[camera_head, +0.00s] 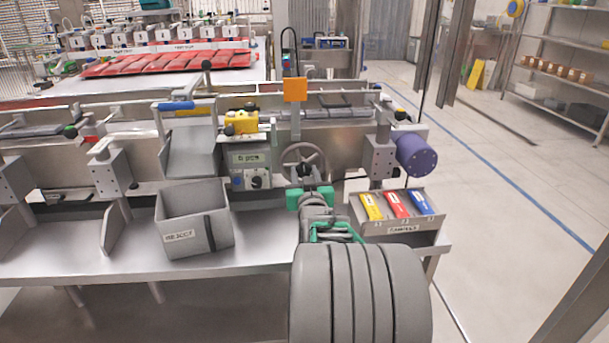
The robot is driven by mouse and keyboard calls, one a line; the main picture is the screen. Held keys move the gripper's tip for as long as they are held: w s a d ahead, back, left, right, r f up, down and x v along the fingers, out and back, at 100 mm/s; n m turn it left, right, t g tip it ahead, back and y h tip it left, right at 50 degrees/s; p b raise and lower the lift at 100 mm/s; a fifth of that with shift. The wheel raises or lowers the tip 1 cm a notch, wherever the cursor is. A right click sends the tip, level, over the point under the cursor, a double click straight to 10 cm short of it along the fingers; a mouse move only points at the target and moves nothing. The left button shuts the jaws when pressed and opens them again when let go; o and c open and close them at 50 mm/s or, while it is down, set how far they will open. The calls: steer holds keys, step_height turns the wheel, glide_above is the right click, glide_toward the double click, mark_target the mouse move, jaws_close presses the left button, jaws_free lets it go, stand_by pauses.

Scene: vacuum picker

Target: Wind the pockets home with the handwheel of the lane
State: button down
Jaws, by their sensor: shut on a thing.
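The handwheel (303,153) is a dark grey spoked ring at the front of the lane, right of the display box. My gripper (308,187), with green parts, is at the wheel's lower side and is shut. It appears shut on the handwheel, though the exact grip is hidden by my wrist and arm. The lane (340,150) runs left to right behind the wheel. The pockets cannot be made out clearly from here.
A grey box (195,235) stands on the bench (90,255) at left. A control box (248,167) is left of the wheel. A tray (400,230) with yellow, red and blue items and a purple motor (416,155) are at right. Open floor lies farther right.

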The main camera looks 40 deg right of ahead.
steer(key=c, duration=0.9)
jaws_free()
steer(key=shift+o, duration=0.2)
steer(key=p+v, duration=0.1)
steer(key=v, duration=0.7)
steer(key=shift+w, duration=0.15)
